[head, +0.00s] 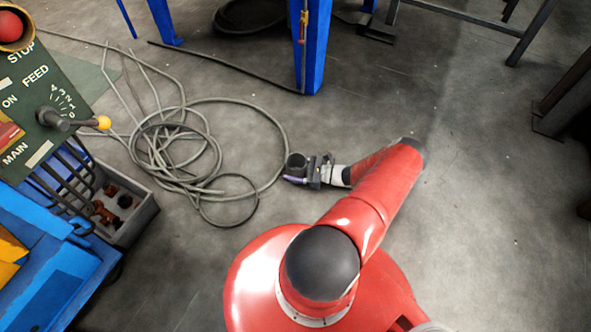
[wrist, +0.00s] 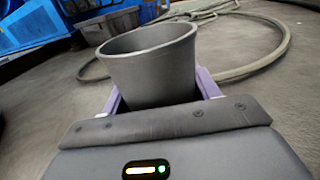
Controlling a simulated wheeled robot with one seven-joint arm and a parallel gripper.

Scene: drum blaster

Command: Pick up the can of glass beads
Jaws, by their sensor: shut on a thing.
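The can (wrist: 150,65) is a grey, round, open-topped cup in the wrist view. It stands between the two purple fingers of my gripper (wrist: 158,88), which is shut on it. The can's inside looks dark grey, and I cannot see any beads in it. In the head view the can (head: 296,160) is a small dark round shape at the end of my red arm. My gripper (head: 297,172) is beside the coiled hose there. I cannot tell how high the can is above the floor.
Grey hose (head: 165,145) lies in loops on the floor left of my gripper. A blue post (head: 312,50) stands beyond it. A control panel (head: 40,100), a grey bin (head: 135,215) and blue containers (head: 50,270) are at the left.

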